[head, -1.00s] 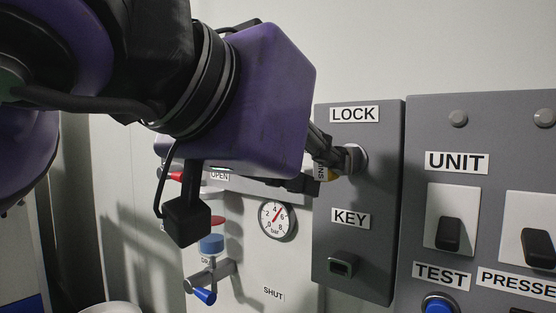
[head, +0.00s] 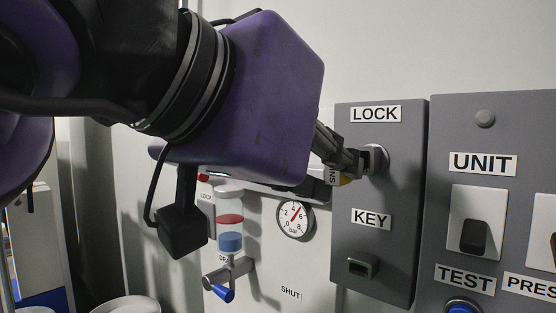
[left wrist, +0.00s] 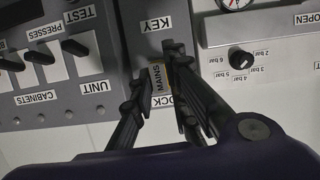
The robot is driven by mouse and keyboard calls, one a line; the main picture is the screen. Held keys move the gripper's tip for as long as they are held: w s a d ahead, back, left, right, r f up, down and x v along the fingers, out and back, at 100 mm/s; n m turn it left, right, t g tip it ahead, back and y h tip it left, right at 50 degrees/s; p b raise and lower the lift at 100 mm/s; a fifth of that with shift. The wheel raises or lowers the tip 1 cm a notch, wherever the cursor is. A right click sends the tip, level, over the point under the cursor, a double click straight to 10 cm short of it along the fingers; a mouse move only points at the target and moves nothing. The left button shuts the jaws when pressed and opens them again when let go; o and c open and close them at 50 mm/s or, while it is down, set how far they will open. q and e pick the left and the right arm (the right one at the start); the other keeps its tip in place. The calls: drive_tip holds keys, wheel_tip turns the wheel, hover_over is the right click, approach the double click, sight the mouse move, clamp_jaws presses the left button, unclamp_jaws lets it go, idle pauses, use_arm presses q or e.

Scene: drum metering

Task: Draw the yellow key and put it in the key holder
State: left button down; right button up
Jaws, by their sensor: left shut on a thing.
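The yellow key (head: 345,180) shows only as a small yellow patch and a MAINS tag at my left gripper's fingertips. My left gripper (head: 350,162) is shut on it, right in front of the round lock (head: 378,159) under the LOCK label. I cannot tell how far the key sits in the lock. In the left wrist view the MAINS tag (left wrist: 158,79) lies between the fingers (left wrist: 160,85). The key holder (head: 362,265) is a dark rectangular socket below the KEY label, with nothing seen in it. My right gripper is not in view.
The switch panel (head: 498,130) with UNIT and TEST labels stands to the right of the lock box. To the left are a pressure gauge (head: 295,219) and a blue-handled tap (head: 224,292). The front of the key holder is clear.

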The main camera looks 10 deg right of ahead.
sight(331, 177)
use_arm(q)
drive_tip(key=shift+a, duration=0.1)
drive_tip(key=shift+s+a, duration=1.2)
drive_tip(key=shift+a, duration=0.3)
idle(0.6)
